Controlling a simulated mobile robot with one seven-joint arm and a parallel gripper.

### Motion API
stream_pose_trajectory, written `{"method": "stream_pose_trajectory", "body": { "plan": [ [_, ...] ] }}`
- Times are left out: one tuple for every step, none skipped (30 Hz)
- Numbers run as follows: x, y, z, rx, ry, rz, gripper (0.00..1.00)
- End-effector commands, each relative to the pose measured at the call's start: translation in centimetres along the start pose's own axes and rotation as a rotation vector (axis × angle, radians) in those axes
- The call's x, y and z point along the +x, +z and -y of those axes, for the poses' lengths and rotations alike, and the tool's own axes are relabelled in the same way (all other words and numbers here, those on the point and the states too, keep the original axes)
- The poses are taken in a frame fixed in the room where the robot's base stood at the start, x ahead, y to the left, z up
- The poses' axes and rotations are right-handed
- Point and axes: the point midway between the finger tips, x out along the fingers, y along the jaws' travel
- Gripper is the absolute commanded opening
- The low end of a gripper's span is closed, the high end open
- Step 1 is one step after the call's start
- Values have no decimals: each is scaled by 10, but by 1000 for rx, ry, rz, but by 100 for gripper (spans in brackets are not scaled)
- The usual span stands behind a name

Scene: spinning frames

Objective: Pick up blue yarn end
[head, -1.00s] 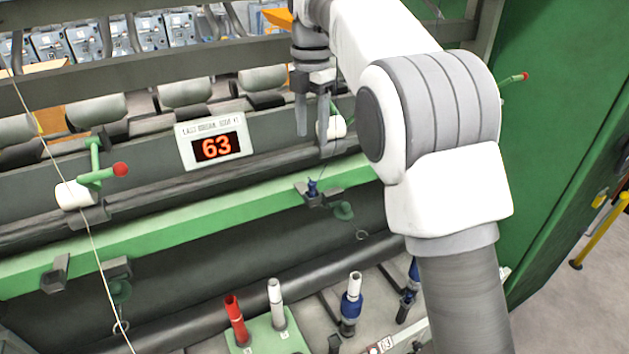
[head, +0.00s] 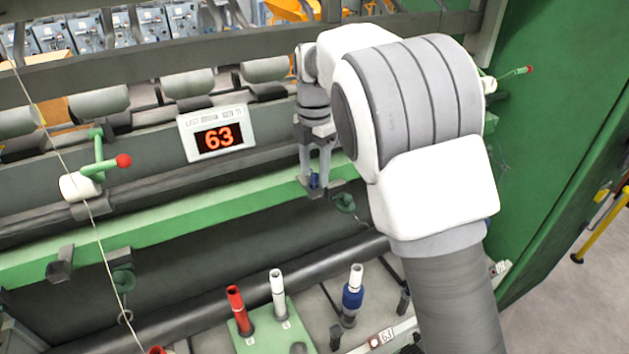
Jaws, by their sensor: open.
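The blue yarn end (head: 314,181) is a small blue piece at a dark holder on the green rail, right of the picture's middle. My gripper (head: 315,180) is open and points down at it. In this view its two fingers stand on either side of the blue piece. I cannot tell whether the fingers touch it.
A display reading 63 (head: 217,134) is on the machine left of my gripper. The green rail (head: 200,219) runs below. A red-tipped green lever (head: 118,162) and a pale thread are at left. Red, white and blue-wrapped bobbins (head: 353,294) stand below.

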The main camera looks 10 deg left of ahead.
Motion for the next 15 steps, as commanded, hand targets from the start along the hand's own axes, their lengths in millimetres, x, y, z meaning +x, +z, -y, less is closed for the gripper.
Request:
{"method": "stream_pose_trajectory", "body": {
  "plan": [
    [3,0,0,1,-1,0,56],
    [5,0,0,1,-1,1,56],
    [6,1,0,1,0,1,56],
    [6,1,0,1,0,2,56],
    [7,1,0,1,1,2,56],
    [7,1,0,1,1,2,56],
    [7,1,0,1,1,2,56],
    [7,1,0,1,1,2,56],
    [7,1,0,1,1,2,56],
    [7,1,0,1,1,2,53],
    [7,1,0,1,1,1,48],
    [7,1,0,1,1,1,40],
    [7,1,0,1,0,1,35],
    [7,1,0,1,0,1,30],
    [7,1,0,1,0,1,22]
  ]
}}
